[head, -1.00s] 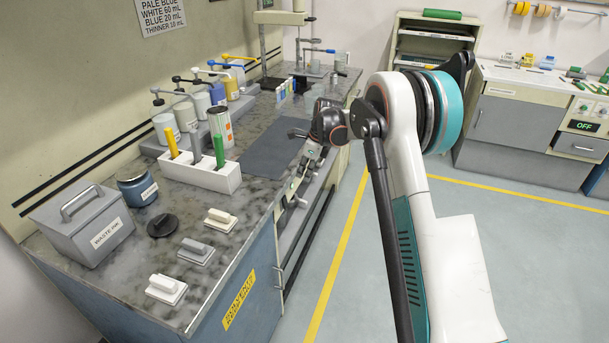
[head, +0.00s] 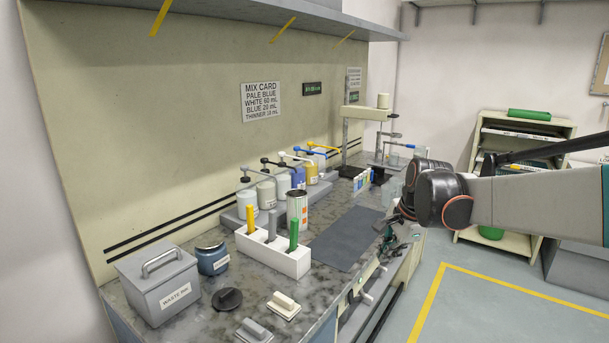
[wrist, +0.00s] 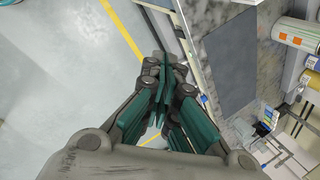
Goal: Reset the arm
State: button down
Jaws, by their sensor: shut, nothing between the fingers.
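My arm (head: 535,208) reaches in from the right in the head view. My gripper (head: 392,240) hangs at the front edge of the marble-topped bench (head: 330,285), beside the dark grey mat (head: 348,239). In the wrist view my gripper (wrist: 163,62) has its fingertips together with nothing between them. There it is over the bench's front edge and the floor, and the mat (wrist: 231,60) lies to its right. The fingertips are small and partly dark in the head view.
A white holder (head: 285,262) with coloured-handled tools, a waste ink box (head: 160,285), a blue jar (head: 212,260) and several pump cans (head: 266,192) stand on the bench. A shelf (head: 260,15) overhangs it. Open floor (head: 470,310) lies to the right.

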jog(key=s+a+r+n+t, duration=0.15)
jog(key=s+n, duration=0.25)
jog(key=s, duration=0.4)
jog(key=s+d+r+n, duration=0.1)
jog(key=s+r+n, duration=0.15)
jog(key=s, duration=0.55)
jog(key=s+f+n+t, duration=0.1)
jog(key=s+f+n, duration=0.1)
jog(key=s+n, duration=0.2)
jog(key=s+f+n+h, duration=0.1)
jog(key=s+n, duration=0.3)
jog(key=s, duration=0.5)
jog(key=shift+s+a+f+n+t, duration=0.25)
jog(key=shift+s+f+n+t, duration=0.1)
jog(key=shift+f, duration=0.55)
